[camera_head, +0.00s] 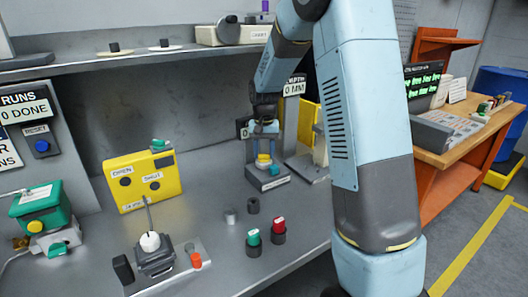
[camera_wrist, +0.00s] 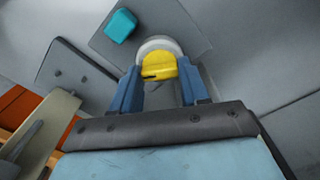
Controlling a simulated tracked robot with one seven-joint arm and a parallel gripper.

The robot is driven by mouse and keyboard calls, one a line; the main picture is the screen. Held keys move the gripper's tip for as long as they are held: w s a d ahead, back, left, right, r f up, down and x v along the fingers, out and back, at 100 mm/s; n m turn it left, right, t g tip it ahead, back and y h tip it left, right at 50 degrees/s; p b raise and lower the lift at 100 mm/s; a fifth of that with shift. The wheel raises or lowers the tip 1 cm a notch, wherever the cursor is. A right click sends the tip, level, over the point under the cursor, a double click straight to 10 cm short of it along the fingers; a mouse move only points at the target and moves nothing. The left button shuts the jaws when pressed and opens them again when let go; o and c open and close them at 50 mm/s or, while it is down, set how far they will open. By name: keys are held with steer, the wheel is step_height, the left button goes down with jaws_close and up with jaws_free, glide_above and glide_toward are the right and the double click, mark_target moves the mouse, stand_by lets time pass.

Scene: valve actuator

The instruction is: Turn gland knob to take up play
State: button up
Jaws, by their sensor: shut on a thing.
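The yellow knob (camera_head: 263,159) sits on a dark grey block (camera_head: 268,182) on the bench, below my gripper (camera_head: 263,150). In the wrist view the yellow knob (camera_wrist: 159,68) shows a dark mark on its face and a pale round collar (camera_wrist: 158,43) behind it. My gripper's blue fingers (camera_wrist: 160,78) stand on either side of the knob, shut on it. A teal piece (camera_wrist: 120,25) lies on the block beside the knob; it also shows in the head view (camera_head: 274,170). Whether this is the gland knob cannot be read from a label.
A yellow box (camera_head: 142,181) with round buttons and a lever fixture (camera_head: 155,256) stand to the left. Small green (camera_head: 253,238) and red (camera_head: 278,225) capped pieces stand in front of the block. A shelf (camera_head: 130,60) runs above the bench at the back.

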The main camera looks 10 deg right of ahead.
steer(key=shift+w+r+m, duration=0.1)
steer(key=shift+m, duration=1)
steer(key=o, duration=1.1)
steer(key=shift+c, duration=0.2)
step_height(320, 180, up, 14)
steer(key=shift+f, duration=0.2)
